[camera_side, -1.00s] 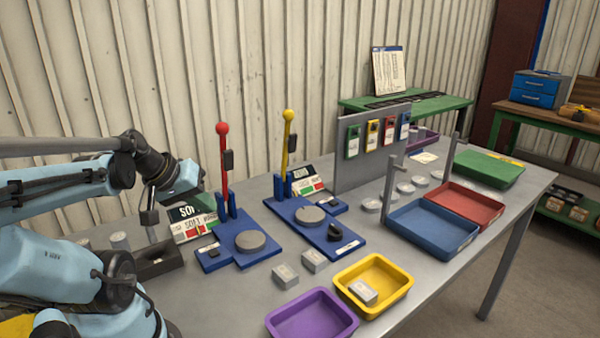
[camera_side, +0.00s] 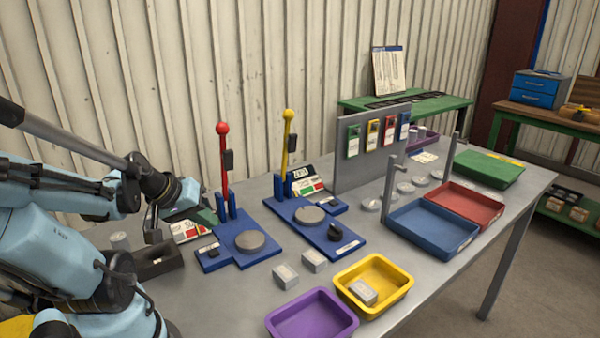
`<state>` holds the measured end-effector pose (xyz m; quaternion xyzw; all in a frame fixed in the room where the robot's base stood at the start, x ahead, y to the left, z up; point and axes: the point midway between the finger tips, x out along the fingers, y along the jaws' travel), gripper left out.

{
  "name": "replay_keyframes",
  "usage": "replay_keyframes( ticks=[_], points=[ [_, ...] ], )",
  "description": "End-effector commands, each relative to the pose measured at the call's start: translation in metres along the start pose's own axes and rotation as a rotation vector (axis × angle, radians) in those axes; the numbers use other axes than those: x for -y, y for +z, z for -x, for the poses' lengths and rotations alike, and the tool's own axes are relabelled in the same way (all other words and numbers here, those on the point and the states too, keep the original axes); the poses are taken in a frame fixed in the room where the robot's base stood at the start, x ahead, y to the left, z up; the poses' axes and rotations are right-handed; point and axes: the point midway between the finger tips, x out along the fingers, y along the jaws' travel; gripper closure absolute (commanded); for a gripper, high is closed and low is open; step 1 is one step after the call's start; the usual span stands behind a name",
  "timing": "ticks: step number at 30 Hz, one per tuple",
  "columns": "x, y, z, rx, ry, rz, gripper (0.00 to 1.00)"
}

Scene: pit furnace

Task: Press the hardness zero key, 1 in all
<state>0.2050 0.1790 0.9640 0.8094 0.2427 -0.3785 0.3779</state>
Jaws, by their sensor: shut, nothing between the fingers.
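Two blue hardness testers stand on the grey bench: one with a red-knobbed lever (camera_side: 223,170), one with a yellow lever (camera_side: 287,150). Each has a round grey anvil. A small blue key box (camera_side: 212,254) with a dark top sits at the left tester's front left; another small box (camera_side: 327,204) sits beside the right tester. Which one is the zero key I cannot read. A coloured display panel (camera_side: 187,230) stands behind the left tester, partly hidden by my arm; another (camera_side: 308,181) stands behind the right one. My gripper (camera_side: 153,236) is shut and empty, left of the left panel.
A dark block (camera_side: 158,262) lies below my gripper. Grey metal blocks (camera_side: 285,276) lie in front of the testers. Purple (camera_side: 312,318) and yellow (camera_side: 402,290) trays are at the front; blue (camera_side: 432,230) and red (camera_side: 468,207) trays at the right. A grey upright panel (camera_side: 372,160) stands behind.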

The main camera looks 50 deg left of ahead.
Motion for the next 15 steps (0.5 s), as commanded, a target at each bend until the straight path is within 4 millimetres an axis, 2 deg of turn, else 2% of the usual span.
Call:
replay_keyframes(
  ticks=[15],
  points=[
    [0.016, 0.014, -0.029, 0.0, 0.0, 0.0, 1.0]
  ],
)
